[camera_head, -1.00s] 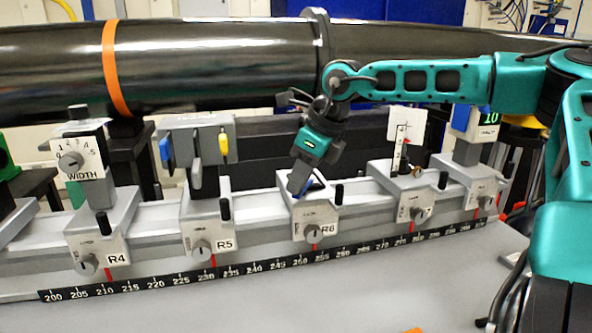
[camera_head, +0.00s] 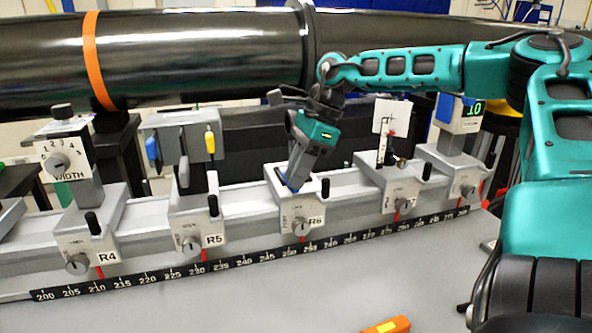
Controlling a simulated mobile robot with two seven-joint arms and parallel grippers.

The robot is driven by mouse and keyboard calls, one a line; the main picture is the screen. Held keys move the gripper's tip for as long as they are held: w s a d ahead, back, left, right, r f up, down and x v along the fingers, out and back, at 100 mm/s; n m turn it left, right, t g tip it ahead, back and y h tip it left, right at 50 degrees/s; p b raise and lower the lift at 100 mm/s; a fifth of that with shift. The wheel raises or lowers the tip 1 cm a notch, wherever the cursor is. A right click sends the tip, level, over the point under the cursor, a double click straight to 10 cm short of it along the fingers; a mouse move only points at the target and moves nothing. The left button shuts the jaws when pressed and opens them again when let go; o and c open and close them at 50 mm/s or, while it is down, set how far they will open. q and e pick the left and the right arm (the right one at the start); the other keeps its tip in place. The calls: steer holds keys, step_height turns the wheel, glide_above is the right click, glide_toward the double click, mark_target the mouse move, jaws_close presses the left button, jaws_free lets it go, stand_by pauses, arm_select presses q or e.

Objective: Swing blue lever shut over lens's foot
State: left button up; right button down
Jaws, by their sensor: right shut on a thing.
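My right gripper (camera_head: 292,181) comes down from above onto the carriage marked R6 (camera_head: 301,214). Its fingers are shut on a small blue part at the carriage's top, which I take to be the blue lever (camera_head: 291,187). Only a sliver of the blue shows below and beside the fingertips. The gripper hides most of the lever. I cannot make out the lens or its foot there, nor whether the lever lies over a foot. My left gripper is not in view.
Carriage R5 (camera_head: 199,225) with blue, grey and yellow paddles and carriage R4 (camera_head: 86,246) stand left on the rail. A carriage with a white card (camera_head: 391,117) stands right. A dark pipe (camera_head: 200,60) runs behind. An orange block (camera_head: 387,325) lies in front.

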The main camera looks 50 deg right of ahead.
stand_by(0.4)
steer(key=c, duration=1)
jaws_free()
steer(key=shift+c, duration=0.2)
steer(key=p+v, duration=0.1)
steer(key=v, duration=1.2)
steer(key=shift+a+f, duration=0.1)
